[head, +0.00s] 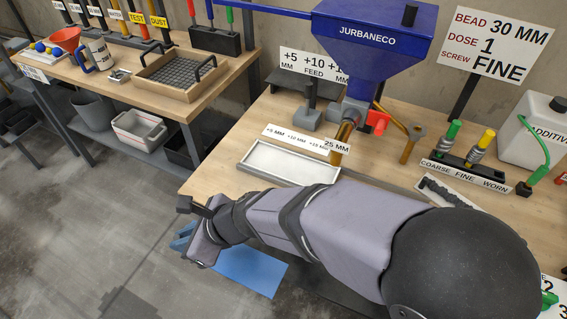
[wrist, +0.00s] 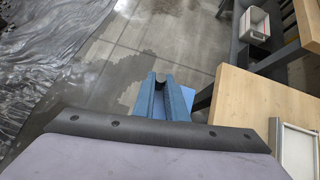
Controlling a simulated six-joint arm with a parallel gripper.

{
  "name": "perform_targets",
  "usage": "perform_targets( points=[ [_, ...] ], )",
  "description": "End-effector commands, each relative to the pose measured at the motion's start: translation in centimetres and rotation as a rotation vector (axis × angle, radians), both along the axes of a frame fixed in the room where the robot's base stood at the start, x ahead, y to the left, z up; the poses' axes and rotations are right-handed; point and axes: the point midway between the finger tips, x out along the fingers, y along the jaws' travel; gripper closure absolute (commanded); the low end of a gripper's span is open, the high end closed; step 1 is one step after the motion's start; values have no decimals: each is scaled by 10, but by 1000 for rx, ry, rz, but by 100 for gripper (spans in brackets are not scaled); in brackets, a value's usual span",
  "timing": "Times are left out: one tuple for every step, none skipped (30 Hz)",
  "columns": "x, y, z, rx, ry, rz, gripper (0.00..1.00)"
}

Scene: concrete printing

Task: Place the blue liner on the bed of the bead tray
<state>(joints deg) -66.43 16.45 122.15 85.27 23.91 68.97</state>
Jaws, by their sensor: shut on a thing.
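The blue liner (head: 250,270) is a flat blue sheet, partly hidden behind my arm in the head view. It hangs off the table's left front edge, above the concrete floor. In the wrist view a piece of the liner (wrist: 187,101) shows beside and beyond the fingers. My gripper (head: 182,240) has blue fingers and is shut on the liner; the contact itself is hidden. It also shows in the wrist view (wrist: 161,80). The bead tray (head: 243,165) is a shallow grey-rimmed tray with a pale bed, flat on the table, right of and beyond my gripper. Its corner shows in the wrist view (wrist: 283,150).
A sign strip (head: 300,138) stands behind the tray, and a blue hopper (head: 370,45) with a nozzle rises there. Nozzle stands (head: 465,160) and a white additive jug (head: 530,130) are at right. A second bench (head: 130,95) stands at left. The floor left of my gripper is clear.

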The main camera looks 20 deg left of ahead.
Motion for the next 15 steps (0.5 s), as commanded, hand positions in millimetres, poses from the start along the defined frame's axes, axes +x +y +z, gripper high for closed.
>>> perform_targets(
  points=[
    [3,0,1,0,-1,-2,100],
    [6,0,1,0,-1,-2,100],
    [10,0,1,0,-1,-3,100],
    [14,0,2,0,-1,-4,100],
    [19,0,2,0,-1,-5,100],
    [26,0,2,0,-1,-5,100],
    [32,0,2,-1,-1,-6,100],
    [39,0,3,-1,-2,-6,100],
    [48,0,3,-1,0,-7,100],
    [55,0,3,-1,0,-7,100],
    [62,0,3,-1,0,-7,100],
    [72,0,4,-1,0,-7,100],
    [79,0,4,-1,0,-7,100],
    [87,0,3,-1,0,-6,100],
    [96,0,4,-1,0,-6,100]
  ],
)
